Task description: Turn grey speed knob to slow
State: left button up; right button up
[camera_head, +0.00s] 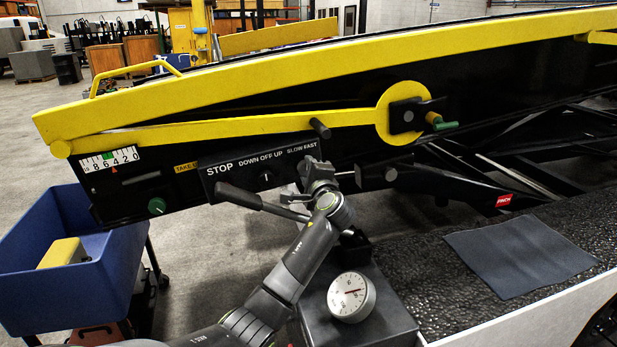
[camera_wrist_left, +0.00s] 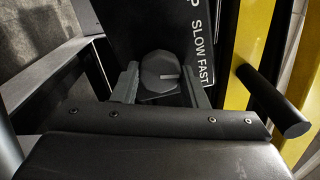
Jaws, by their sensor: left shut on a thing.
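The grey speed knob (camera_wrist_left: 160,72) is a faceted round knob beside the SLOW FAST label in the left wrist view. A short white mark on its face points right, towards the word FAST. My left gripper (camera_wrist_left: 159,84) has a finger on each side of the knob and is shut on it. In the head view my left gripper (camera_head: 316,168) is at the right end of the black control panel (camera_head: 228,172), just under the SLOW FAST words, and hides the knob. My right gripper is in neither view.
A black lever handle (camera_head: 240,196) sticks out left of my gripper. A black peg (camera_head: 320,128) juts out just above it, also close by in the wrist view. A round dial gauge (camera_head: 351,297) stands below. A blue bin (camera_head: 75,255) is at the left.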

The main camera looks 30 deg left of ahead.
pick_arm(q)
jog(key=shift+f+n+b, duration=0.1)
jog(key=shift+n+b, duration=0.4)
jog(key=shift+n, duration=0.7)
jog(key=o, duration=1)
jog(key=shift+c, duration=0.2)
jog(key=shift+s+d, duration=0.1)
jog(key=shift+d, duration=0.05)
jog(key=b+v, duration=0.3)
jog(key=v, duration=1.4)
jog(key=shift+s, duration=0.1)
